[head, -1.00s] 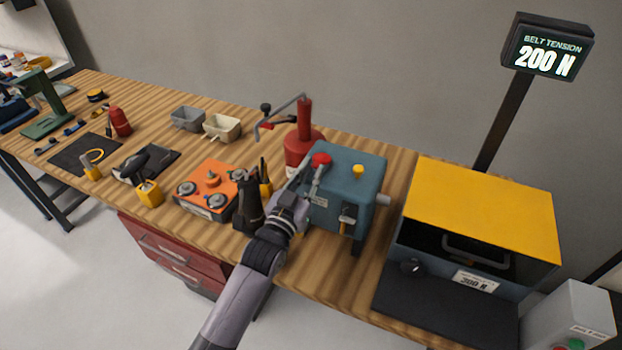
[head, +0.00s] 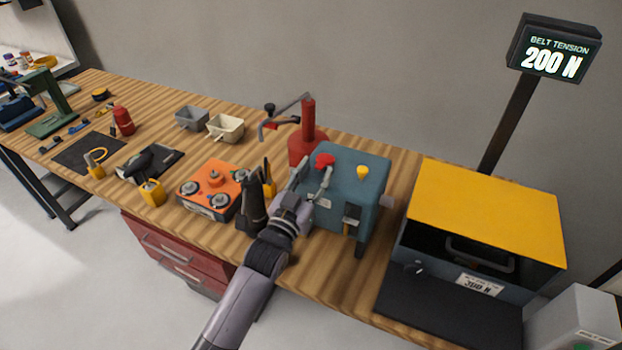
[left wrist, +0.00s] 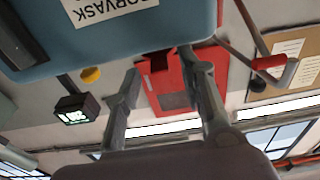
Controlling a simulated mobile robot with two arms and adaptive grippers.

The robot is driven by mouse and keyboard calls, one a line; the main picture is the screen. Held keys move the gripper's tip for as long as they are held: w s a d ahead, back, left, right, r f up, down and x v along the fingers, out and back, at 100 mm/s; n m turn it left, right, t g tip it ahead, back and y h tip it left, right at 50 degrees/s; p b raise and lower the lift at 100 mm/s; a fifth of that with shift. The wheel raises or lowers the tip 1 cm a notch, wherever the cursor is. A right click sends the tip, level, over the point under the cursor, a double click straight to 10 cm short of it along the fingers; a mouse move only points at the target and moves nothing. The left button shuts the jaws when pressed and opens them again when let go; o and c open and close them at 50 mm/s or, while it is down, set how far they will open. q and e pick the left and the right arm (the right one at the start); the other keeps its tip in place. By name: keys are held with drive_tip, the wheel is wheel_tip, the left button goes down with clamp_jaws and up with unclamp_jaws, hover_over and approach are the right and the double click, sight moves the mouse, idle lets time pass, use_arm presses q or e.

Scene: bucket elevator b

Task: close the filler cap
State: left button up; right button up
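The red filler cap (head: 325,160) is on top of the blue housing (head: 360,168), near its left side. It looks tilted, and its lower edge is partly hidden by a finger. My left gripper (head: 315,170) is at the housing's front left with its fingers apart, one fingertip right at the cap; contact cannot be told. In the left wrist view the fingers (left wrist: 160,62) are spread below the housing's blue face (left wrist: 120,45). A red shape (left wrist: 165,88) shows between them; whether it is the cap or background is unclear. My right gripper is out of view.
A yellow cap (head: 363,173) is on the housing's top. A red hand pump (head: 305,135) stands close behind left. A dark bottle (head: 252,208) and an orange unit (head: 212,185) are left of my wrist. A yellow-lidded box (head: 488,210) stands at right.

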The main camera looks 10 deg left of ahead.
use_arm(q)
drive_tip(key=v, duration=1.2)
drive_tip(key=shift+c, duration=0.2)
